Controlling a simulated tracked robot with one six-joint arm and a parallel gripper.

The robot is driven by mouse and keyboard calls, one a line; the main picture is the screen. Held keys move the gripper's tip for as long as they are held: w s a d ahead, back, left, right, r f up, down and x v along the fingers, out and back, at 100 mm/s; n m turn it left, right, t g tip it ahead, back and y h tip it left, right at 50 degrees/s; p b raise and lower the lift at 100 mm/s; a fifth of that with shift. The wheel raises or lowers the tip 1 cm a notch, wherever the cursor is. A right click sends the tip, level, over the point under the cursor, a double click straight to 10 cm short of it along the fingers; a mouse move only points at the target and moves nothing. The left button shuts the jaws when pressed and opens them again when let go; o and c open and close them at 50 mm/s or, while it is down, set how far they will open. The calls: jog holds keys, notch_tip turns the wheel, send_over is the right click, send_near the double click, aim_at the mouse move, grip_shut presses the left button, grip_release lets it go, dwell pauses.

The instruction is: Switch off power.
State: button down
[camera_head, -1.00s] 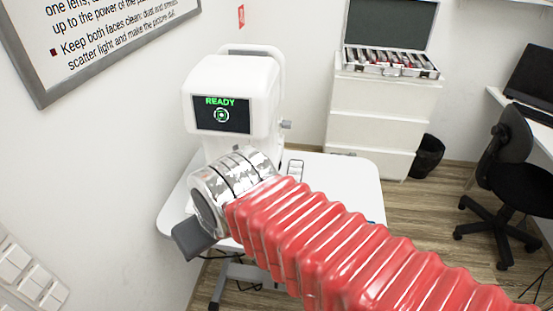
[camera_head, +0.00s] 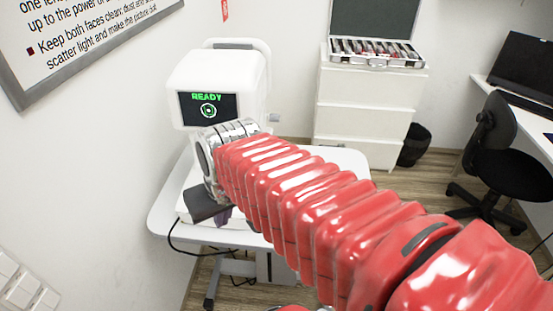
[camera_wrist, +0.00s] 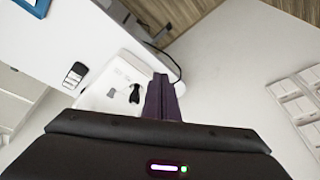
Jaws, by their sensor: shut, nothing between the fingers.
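A white eye-test machine (camera_head: 213,85) stands on a white table (camera_head: 345,160); its dark screen (camera_head: 208,108) shows green "READY" and a round mark. In the wrist view, its white base (camera_wrist: 103,95) carries a small black part (camera_wrist: 135,93) and a grey mark; I cannot tell which, if either, is the power switch. My gripper's dark purple fingers (camera_wrist: 162,82) are shut and empty, just right of the black part in the picture; contact cannot be told. In the head view my gripper (camera_head: 224,216) is mostly hidden behind my wrist and red-sleeved arm, beside the machine's base.
A keypad-like device (camera_wrist: 75,73) lies on the table. A dark cable (camera_head: 178,243) hangs at the table's left edge. White wall plates (camera_head: 25,287) are at lower left. A drawer cabinet (camera_head: 365,110) with an open lens case, a bin (camera_head: 415,145) and a chair (camera_head: 497,150) stand right.

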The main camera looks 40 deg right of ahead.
jog(key=w+d+f+m+t, duration=0.1)
jog(key=w+d+f, duration=0.3)
jog(key=d, duration=1)
jog(key=w+d+f+m+t, duration=0.1)
jog(key=w+d+f+m, duration=0.3)
jog(key=d, duration=0.9)
jog(key=w+d+f+m+t, duration=0.1)
jog(key=w+d+f, duration=0.5)
jog(key=d, duration=0.8)
jog(key=shift+w+d+f+m+h, duration=0.25)
jog(key=shift+d+f+m+h, duration=0.1)
jog(key=shift+f+m, duration=0.45)
jog(key=x, duration=0.9)
jog(key=shift+w+a+f, duration=0.15)
jog(key=shift+w, duration=0.1)
jog(key=w, duration=0.1)
jog(key=w+a, duration=0.1)
jog(key=shift+w+a+f, duration=0.1)
jog(key=shift+w+a, duration=0.1)
jog(key=shift+w, duration=0.2)
jog(key=shift+w+a, duration=0.3)
jog(key=shift+w, duration=0.1)
